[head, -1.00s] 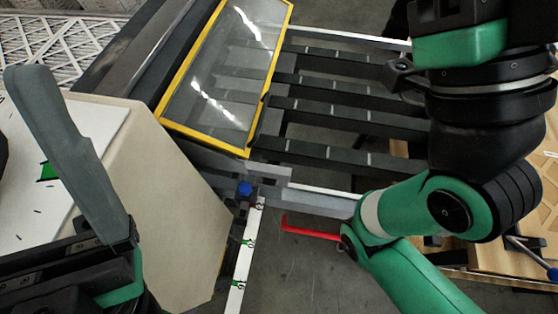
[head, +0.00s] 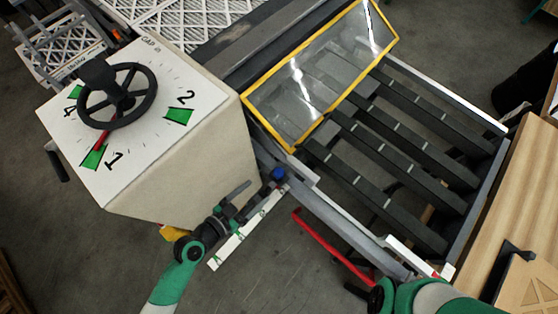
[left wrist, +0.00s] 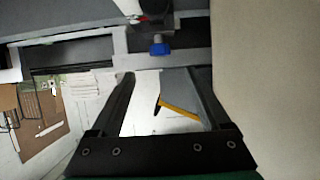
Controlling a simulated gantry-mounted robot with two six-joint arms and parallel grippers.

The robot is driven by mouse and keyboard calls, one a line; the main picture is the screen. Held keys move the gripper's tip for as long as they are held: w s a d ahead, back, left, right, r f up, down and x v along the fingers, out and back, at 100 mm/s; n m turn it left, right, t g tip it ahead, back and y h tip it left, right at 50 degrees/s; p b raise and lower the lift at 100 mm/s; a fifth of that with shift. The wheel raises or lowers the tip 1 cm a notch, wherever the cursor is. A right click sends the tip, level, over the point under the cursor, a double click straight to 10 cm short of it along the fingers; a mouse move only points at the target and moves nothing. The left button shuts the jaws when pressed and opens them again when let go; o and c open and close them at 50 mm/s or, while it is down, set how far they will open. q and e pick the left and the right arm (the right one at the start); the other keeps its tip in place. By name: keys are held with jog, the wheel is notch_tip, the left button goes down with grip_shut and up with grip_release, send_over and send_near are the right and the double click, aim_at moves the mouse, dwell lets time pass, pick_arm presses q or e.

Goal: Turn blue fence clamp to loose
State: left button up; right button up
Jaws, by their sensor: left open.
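The blue fence clamp (head: 278,174) is a small blue knob at the upper end of the white scale strip (head: 232,244), beside the machine's grey rail. In the left wrist view the blue clamp (left wrist: 159,48) shows beyond the fingertips, near the middle of the gap. My left gripper (head: 243,196) is open and empty, over the upper part of the strip. It is a short way left of the clamp and apart from it. My right arm shows at the lower right, but its gripper cannot be made out.
A pale box with a black handwheel (head: 116,95) and a numbered dial stands close left of my left gripper. A yellow-framed clear guard (head: 322,75) rises above the clamp. Dark slats (head: 385,150) lie to the right. A red bar (head: 330,246) slants below the rail.

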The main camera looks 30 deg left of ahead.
aim_at(278, 174)
pick_arm(q)
jog(key=x, duration=1.1)
jog(key=shift+r, duration=0.15)
grip_shut()
